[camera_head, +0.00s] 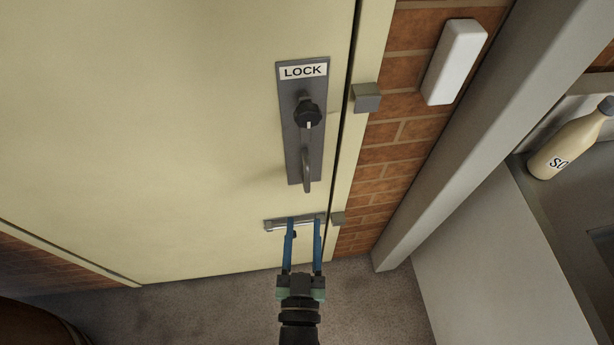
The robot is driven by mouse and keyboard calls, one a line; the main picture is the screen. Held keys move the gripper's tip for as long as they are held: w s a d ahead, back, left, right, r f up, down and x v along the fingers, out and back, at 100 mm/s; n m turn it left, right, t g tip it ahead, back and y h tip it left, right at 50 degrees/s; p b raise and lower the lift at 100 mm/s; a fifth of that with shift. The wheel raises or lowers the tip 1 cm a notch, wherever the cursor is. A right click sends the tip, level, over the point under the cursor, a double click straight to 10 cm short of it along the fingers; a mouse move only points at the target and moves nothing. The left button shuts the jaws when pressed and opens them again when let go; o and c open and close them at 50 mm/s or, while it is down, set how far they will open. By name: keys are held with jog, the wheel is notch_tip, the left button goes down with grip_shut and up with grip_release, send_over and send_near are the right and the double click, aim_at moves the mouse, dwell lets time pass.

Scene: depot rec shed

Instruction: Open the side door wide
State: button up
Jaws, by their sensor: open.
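The cream side door (150,110) fills the left of the view and stands in its frame, with a thin dark gap along its right edge. A grey plate labelled LOCK (290,145) carries a black knob (308,114) with a white mark and, below it, a curved grey handle (306,170). Lower down, a grey horizontal bar fitting (273,225) sits near the door's edge. My gripper (303,221) is open, its two blue fingers pointing at this bar and overlapping it in view. I cannot tell whether they touch it.
Grey brackets (366,98) and (338,218) sit on the door frame. Right of it are a brick wall (395,130), a white box (455,61), a grey post (440,140) and a counter with a bottle (566,146). Bare floor (210,310) lies below.

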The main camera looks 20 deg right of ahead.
aim_at(307, 179)
jog(key=x, duration=1.2)
jog(key=shift+w+d+f, duration=0.2)
jog(key=shift+w+d, duration=0.05)
jog(key=shift+c, duration=0.2)
grip_shut()
dwell(0.9)
